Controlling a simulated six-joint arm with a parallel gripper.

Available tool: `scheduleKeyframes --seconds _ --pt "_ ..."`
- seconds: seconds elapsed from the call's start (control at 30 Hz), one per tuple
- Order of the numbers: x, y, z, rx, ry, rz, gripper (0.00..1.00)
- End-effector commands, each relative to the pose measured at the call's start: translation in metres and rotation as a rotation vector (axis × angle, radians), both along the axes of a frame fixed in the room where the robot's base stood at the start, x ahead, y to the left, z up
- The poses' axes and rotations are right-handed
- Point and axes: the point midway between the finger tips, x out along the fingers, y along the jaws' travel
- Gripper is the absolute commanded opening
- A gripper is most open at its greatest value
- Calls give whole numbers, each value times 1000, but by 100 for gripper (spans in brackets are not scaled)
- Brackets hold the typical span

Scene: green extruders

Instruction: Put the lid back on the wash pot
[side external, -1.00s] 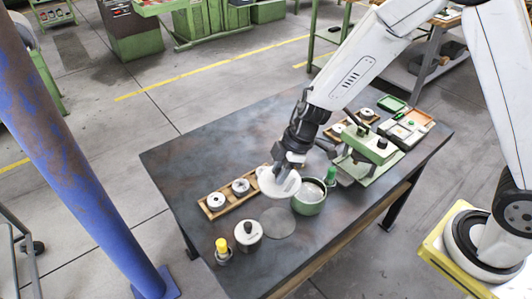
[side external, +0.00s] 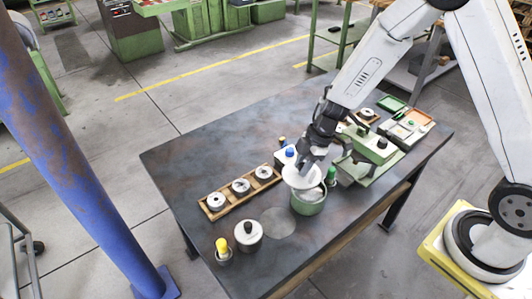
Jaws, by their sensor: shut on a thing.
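The wash pot (side external: 309,205) is a green round pot on the dark table. The white round lid (side external: 303,178) is in my gripper (side external: 306,164), which is shut on it. The lid is tilted and hangs over the pot's upper left part, covering much of the opening. Part of the pot's inside shows at the right of the lid. I cannot tell whether the lid touches the rim.
A wooden tray with several metal rings (side external: 240,187) lies left of the pot. A white pot with a black knob (side external: 248,235) and a yellow-capped bottle (side external: 222,250) stand at front left. A green bottle (side external: 331,176) and a green machine (side external: 370,155) are close on the right. A flat grey disc (side external: 278,222) lies in front.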

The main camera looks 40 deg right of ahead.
Motion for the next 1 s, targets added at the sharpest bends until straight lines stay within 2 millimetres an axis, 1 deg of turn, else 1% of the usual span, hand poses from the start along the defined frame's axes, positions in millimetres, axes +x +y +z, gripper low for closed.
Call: scheduleKeyframes --seconds 0.03,0.1,0.2,0.3,0.67,0.87,1.0 --pt "0 -11 -4 1 0 4 0" --pt "-2 -21 -9 3 1 17 0" --pt "-3 -31 -13 7 -1 30 0" --pt "-4 -37 -15 8 -2 39 0" --pt "-5 -38 -18 9 -3 43 0" --pt "-5 -38 -26 9 -2 42 0" --pt "-5 -38 -34 9 -2 41 0"
